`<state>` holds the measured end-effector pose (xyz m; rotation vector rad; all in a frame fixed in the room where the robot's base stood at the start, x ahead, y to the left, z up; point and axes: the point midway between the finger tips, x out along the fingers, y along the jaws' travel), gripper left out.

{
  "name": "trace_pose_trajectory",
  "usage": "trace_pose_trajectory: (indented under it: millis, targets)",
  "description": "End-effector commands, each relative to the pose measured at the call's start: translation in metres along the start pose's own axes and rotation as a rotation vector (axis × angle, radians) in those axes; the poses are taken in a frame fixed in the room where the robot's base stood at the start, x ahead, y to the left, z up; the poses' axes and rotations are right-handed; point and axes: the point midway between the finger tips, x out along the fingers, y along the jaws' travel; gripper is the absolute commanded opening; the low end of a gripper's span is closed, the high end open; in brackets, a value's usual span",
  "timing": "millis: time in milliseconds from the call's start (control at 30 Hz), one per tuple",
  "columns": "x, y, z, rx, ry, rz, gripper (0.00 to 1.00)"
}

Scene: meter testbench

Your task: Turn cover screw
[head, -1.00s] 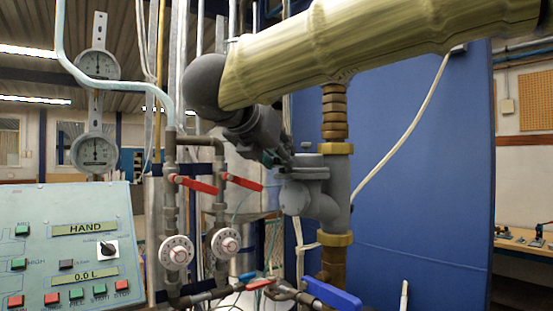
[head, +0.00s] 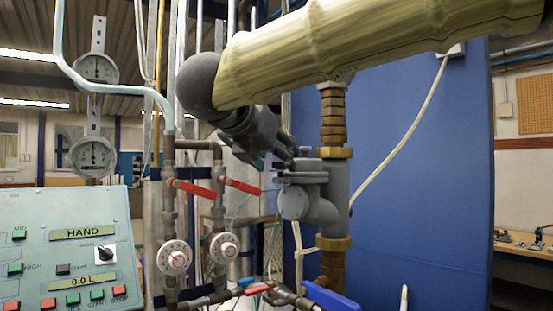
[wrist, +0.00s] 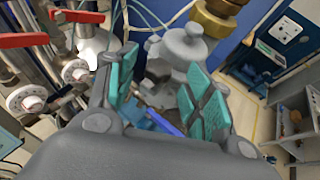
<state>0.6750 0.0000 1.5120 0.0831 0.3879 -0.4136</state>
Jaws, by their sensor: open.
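The grey meter (head: 310,188) is mounted on the vertical pipe between brass fittings in the head view. Its top cover is partly hidden there by my gripper (head: 285,160), which is at the cover's upper left. In the wrist view the meter (wrist: 180,50) lies beyond and between the fingers, with a small rounded knob (wrist: 193,30) on its cover. My gripper (wrist: 165,95) is open, its teal-padded fingers apart with nothing held between them. I cannot tell whether a finger touches the meter. The cover screw is not clearly distinguishable.
Red-handled valves (head: 190,187) and white round dials (head: 174,257) stand left of the meter. A blue lever (head: 330,297) is below it. A control panel (head: 70,250) is at far left. A blue panel (head: 420,180) rises behind, and a white cable (head: 405,130) hangs at right.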

Motion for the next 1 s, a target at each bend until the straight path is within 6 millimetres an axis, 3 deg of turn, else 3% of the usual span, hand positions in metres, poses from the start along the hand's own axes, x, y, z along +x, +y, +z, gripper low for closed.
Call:
trace_pose_trajectory:
  millis: [500, 700, 1000]
  targets:
    - [-0.088, 0.000, 0.000, 0.000, -0.001, 0.001, 0.52]
    - [-0.104, 0.000, 0.000, 0.000, 0.000, 0.000, 0.52]
    - [-0.107, -0.001, 0.000, 0.000, 0.000, 0.000, 0.52]
